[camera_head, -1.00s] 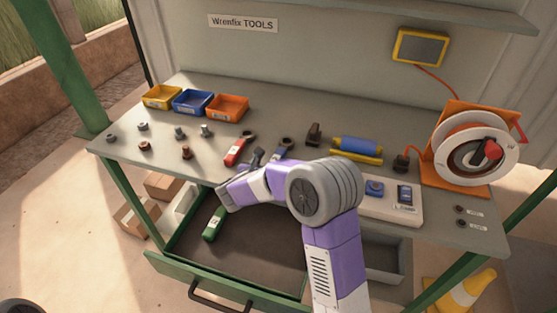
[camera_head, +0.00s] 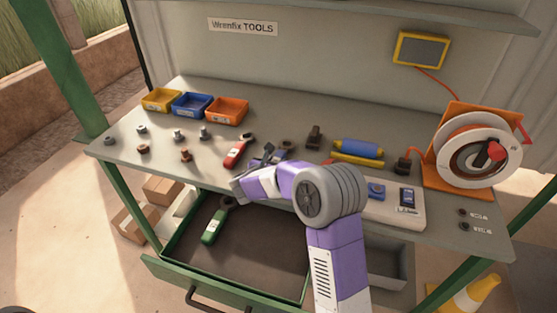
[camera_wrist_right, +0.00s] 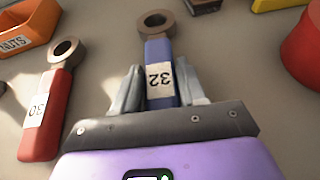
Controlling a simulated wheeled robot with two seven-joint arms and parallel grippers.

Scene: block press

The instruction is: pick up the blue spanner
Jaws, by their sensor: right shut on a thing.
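The blue spanner (camera_wrist_right: 157,50), with a brown ring end and a white label reading 32, shows in the right wrist view. My right gripper (camera_wrist_right: 158,82) has its two grey fingers on either side of the blue handle and is shut on it. In the head view, the right gripper (camera_head: 267,155) is low over the bench's front part, and the spanner's ring end (camera_head: 287,146) shows just beyond it. My arm hides much of the handle there. I cannot tell whether the spanner is clear of the bench top. My left gripper is not in view.
A red spanner (camera_wrist_right: 45,115) lies close on the left. Orange (camera_head: 227,110), blue (camera_head: 192,103) and yellow (camera_head: 161,99) bins stand at the back left. A cable reel (camera_head: 472,155) stands at right. A green spanner (camera_head: 214,225) lies in the open drawer (camera_head: 250,262).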

